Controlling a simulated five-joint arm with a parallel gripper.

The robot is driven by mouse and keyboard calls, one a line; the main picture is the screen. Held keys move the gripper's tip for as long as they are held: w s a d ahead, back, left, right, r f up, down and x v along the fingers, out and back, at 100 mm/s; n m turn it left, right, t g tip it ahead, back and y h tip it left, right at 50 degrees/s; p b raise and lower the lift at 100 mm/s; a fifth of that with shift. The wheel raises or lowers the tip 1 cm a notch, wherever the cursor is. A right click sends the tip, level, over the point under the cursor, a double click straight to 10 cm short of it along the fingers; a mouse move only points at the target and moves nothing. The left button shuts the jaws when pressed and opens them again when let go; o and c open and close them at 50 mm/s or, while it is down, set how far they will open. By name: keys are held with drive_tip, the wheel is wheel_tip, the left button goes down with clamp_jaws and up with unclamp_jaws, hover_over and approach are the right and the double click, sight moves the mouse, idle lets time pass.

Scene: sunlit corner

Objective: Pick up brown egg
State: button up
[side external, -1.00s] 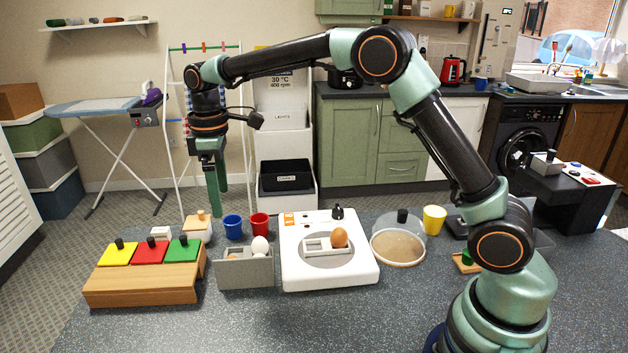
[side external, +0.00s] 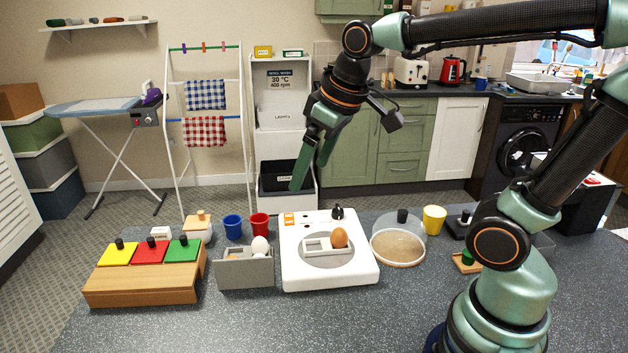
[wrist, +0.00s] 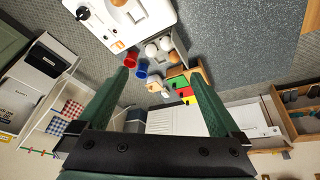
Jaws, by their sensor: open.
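A brown egg (side external: 339,238) sits in a small white holder (side external: 316,245) on top of the white appliance (side external: 290,268). It also shows at the top edge of the wrist view (wrist: 119,3), partly cut off. My gripper (side external: 309,174) is open and empty, above and behind the appliance, with its fingers tilted downward. In the wrist view my gripper (wrist: 158,74) has its two green fingers spread wide. A grey box (side external: 246,275) left of the appliance holds white eggs (wrist: 151,49) and another brown egg (wrist: 173,57).
Blue (side external: 233,227) and red (side external: 260,225) cups stand behind the grey box. A wooden block with yellow, red and green lids (side external: 143,288) is at left. A clear-domed dish (side external: 398,250) and a yellow cup (side external: 434,219) stand to the right. The front counter is clear.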

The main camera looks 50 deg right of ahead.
drive_tip(key=shift+m+t, duration=0.5)
drive_tip(key=shift+m, duration=0.4)
drive_tip(key=s, duration=0.1)
drive_tip(key=s+f, duration=0.1)
drive_tip(key=s+d+f, duration=0.1)
drive_tip(key=s, duration=0.1)
drive_tip(key=shift+s+d+f, duration=0.1)
drive_tip(key=shift+s+f, duration=0.15)
drive_tip(key=c, duration=0.5)
drive_tip(key=shift+c, duration=0.2)
drive_tip(key=w+a+f+m+g, duration=0.25)
drive_tip(key=w+m, duration=0.25)
drive_tip(key=w, duration=0.4)
drive_tip(key=w+a+f+m+g, duration=0.1)
drive_tip(key=w+a+m+g, duration=0.15)
drive_tip(key=w+m, duration=0.4)
drive_tip(key=w+a+f, duration=0.1)
drive_tip(key=w+f, duration=0.1)
drive_tip(key=f, duration=0.4)
drive_tip(key=w+a+f+m, duration=0.1)
drive_tip(key=w+f, duration=0.1)
drive_tip(key=f, duration=0.4)
drive_tip(key=w+a+f+m, duration=0.1)
drive_tip(key=w+f, duration=0.1)
drive_tip(key=f, duration=0.5)
drive_tip(key=shift+a, duration=0.15)
